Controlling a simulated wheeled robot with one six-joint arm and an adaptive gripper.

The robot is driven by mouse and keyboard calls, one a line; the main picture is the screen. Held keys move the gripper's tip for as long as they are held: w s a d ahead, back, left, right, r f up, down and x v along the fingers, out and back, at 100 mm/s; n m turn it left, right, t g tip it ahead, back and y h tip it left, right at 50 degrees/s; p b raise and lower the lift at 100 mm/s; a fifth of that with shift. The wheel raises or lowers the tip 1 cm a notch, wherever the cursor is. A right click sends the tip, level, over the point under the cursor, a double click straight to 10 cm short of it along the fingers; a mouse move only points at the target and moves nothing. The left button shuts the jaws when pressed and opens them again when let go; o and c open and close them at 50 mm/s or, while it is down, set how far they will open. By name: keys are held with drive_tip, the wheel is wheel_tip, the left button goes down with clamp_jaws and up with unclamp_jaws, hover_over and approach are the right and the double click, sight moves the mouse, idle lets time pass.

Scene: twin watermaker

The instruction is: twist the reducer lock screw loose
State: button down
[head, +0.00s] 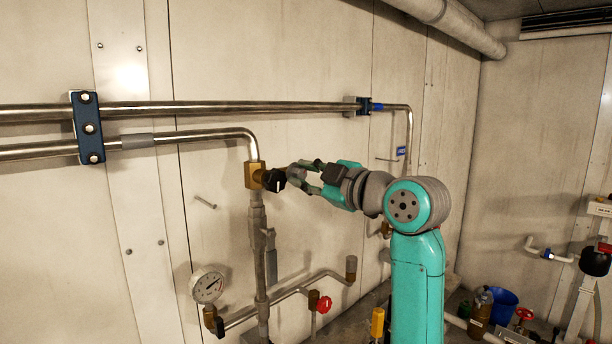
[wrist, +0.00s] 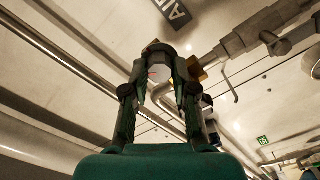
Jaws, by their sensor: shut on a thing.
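The reducer is a brass block (head: 253,174) on the vertical pipe below the bend of the lower steel pipe. Its black lock screw knob (head: 274,181) sticks out to the right, towards my gripper (head: 293,174). My gripper comes in from the right, with its fingertips at the knob. In the wrist view my gripper (wrist: 158,62) has its two fingers closed in around the dark knob (wrist: 158,48). The fingers partly hide the knob, so its turn angle cannot be told.
A pressure gauge (head: 207,285) and a red valve handle (head: 324,304) are lower on the pipework. A grey lever (head: 270,255) is on the vertical pipe below the reducer. Two steel pipes (head: 230,108) run along the wall. A blue bucket (head: 502,303) stands at the right.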

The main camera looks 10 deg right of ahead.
drive_tip(key=n, duration=0.3)
drive_tip(key=shift+f+n, duration=0.1)
drive_tip(key=shift+n, duration=0.3)
drive_tip(key=shift+f+n, duration=0.1)
drive_tip(key=shift+n, duration=1.8)
drive_tip(key=c, duration=0.9)
unclamp_jaws()
drive_tip(key=v, duration=1.2)
